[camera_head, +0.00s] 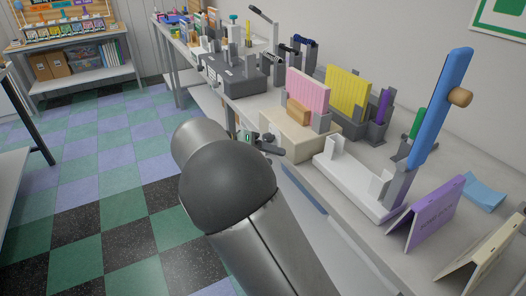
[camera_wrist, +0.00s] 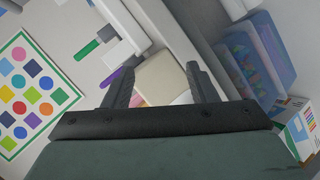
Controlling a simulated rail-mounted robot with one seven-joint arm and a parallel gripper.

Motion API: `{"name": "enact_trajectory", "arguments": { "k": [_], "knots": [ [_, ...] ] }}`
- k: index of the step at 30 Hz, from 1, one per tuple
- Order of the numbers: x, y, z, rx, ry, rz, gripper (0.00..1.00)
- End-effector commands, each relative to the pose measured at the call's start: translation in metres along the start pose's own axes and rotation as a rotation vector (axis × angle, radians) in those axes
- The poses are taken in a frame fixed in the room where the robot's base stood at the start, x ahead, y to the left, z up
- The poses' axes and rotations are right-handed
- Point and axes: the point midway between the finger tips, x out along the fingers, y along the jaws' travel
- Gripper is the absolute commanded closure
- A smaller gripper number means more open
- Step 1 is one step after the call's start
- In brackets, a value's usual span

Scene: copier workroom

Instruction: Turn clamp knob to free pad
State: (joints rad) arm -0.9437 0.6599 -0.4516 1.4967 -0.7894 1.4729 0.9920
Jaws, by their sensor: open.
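A pink pad (camera_head: 307,92) stands upright in a grey holder on a cream base (camera_head: 285,138), with a tan block (camera_head: 298,112) against its front. A yellow pad (camera_head: 347,91) stands behind it in a darker grey holder. I cannot make out a clamp knob for certain. My gripper (camera_head: 272,143) is beside the front left side of the cream base, with its fingers toward it. In the wrist view my gripper (camera_wrist: 160,74) is open, and a cream block-like surface (camera_wrist: 160,78) shows between the fingers; contact cannot be told.
A white device with a raised blue arm (camera_head: 444,105) and round wooden knob (camera_head: 460,97) stands to the right. A purple tent card (camera_head: 437,212) is near the bench edge. A dark grey machine (camera_head: 236,78) stands to the left. The checkered floor (camera_head: 80,205) is clear.

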Motion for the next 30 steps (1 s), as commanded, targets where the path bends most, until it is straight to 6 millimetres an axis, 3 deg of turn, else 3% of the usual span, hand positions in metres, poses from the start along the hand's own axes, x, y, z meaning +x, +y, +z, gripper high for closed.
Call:
{"name": "enact_trajectory", "arguments": {
  "k": [1, 3, 6, 9, 11, 17, 30],
  "knots": [
    [-0.027, -0.036, -0.002, 0.05, 0.112, 0.06, 0.48],
    [-0.063, -0.059, -0.006, 0.132, 0.241, 0.121, 0.48],
    [-0.106, -0.081, -0.005, 0.228, 0.385, 0.168, 0.48],
    [-0.132, -0.091, -0.002, 0.288, 0.469, 0.187, 0.48],
    [-0.138, -0.093, -0.002, 0.306, 0.493, 0.19, 0.48],
    [-0.119, -0.086, -0.013, 0.313, 0.499, 0.194, 0.48],
    [-0.036, -0.062, -0.054, 0.311, 0.495, 0.193, 0.48]
  ]
}}
